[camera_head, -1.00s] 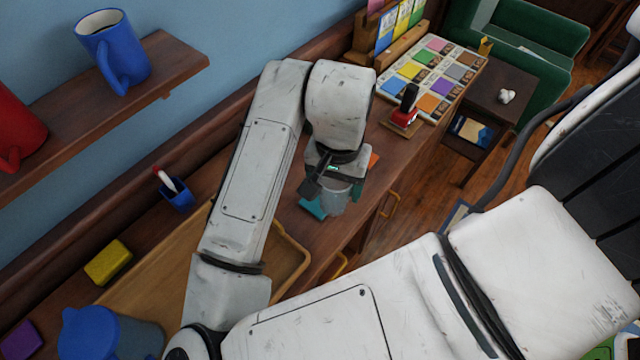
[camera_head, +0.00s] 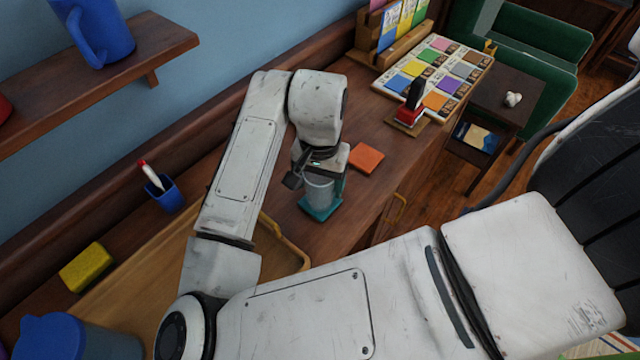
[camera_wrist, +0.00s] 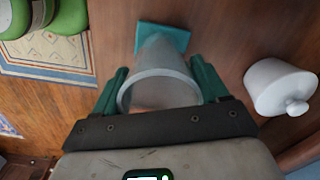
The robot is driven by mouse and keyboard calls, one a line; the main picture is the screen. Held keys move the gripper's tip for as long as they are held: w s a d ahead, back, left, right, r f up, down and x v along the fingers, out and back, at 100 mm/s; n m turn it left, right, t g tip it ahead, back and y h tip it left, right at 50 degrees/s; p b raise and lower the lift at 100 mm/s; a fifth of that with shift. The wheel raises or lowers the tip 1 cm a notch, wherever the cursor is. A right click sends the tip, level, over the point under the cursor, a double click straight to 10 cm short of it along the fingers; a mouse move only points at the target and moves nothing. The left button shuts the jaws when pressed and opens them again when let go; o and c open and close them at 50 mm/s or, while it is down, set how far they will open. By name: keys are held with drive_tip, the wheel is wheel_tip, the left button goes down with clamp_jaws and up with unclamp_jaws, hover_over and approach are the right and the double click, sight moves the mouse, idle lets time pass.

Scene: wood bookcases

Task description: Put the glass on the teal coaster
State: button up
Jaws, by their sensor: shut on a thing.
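The clear grey glass (camera_head: 320,188) is upright in my gripper (camera_head: 318,174), with its lower end in front of the teal coaster (camera_head: 322,209) on the wooden counter. In the wrist view the green fingers of my gripper (camera_wrist: 160,84) stand on both sides of the glass (camera_wrist: 158,92), shut on it. The far end of the glass overlaps the near part of the teal coaster (camera_wrist: 174,36) there. I cannot tell whether the glass touches the coaster.
An orange square (camera_head: 366,158) lies beyond the glass on the counter (camera_head: 352,205). A wooden tray (camera_head: 292,250) is nearer. A white lidded pot (camera_wrist: 280,86) is right of the glass in the wrist view.

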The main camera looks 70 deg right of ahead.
drive_tip(key=o, duration=1.2)
wheel_tip(320, 180, up, 12)
drive_tip(key=shift+r+p, duration=0.1)
drive_tip(key=shift+p, duration=0.5)
